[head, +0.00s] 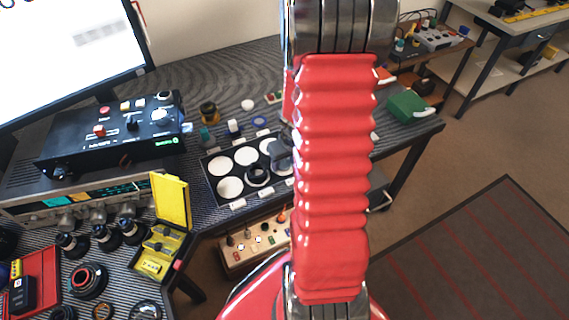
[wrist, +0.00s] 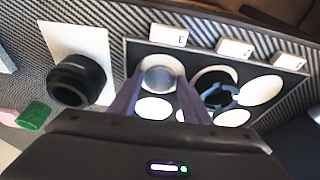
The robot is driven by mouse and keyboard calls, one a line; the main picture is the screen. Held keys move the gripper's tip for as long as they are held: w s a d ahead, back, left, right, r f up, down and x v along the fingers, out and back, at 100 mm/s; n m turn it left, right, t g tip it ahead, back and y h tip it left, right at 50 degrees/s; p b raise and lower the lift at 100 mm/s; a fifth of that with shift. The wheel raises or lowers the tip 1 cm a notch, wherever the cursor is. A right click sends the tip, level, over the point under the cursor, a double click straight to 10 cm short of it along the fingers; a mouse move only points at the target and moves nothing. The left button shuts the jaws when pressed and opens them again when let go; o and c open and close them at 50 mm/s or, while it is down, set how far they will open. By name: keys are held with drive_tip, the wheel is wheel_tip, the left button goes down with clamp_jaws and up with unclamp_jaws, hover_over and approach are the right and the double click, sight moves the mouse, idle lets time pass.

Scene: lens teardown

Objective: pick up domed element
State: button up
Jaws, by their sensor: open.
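The domed element (wrist: 159,76) shows in the wrist view as a clear, greyish round lens in a white well of the black sorting tray (wrist: 135,52). My gripper (wrist: 161,80) is open, with one finger on each side of the element; I cannot tell whether either finger touches it. In the head view my gripper (head: 281,150) is over the right end of the tray (head: 212,194), partly behind my arm, and the element cannot be made out there.
A black ring (wrist: 217,90) sits in the neighbouring well, close to the right finger. White label blocks (wrist: 235,47) line the tray's edge. A black lens barrel (wrist: 76,79) stands on a white card (wrist: 76,45) to the left. A yellow case (head: 168,200) stands open nearby.

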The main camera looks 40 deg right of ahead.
sight(284, 165)
drive_tip(key=shift+c, duration=0.3)
drive_tip(key=c, duration=0.6)
drive_tip(key=shift+c, duration=0.2)
wheel_tip(284, 165, up, 10)
idle(0.4)
drive_tip(key=shift+a, duration=0.2)
idle(0.4)
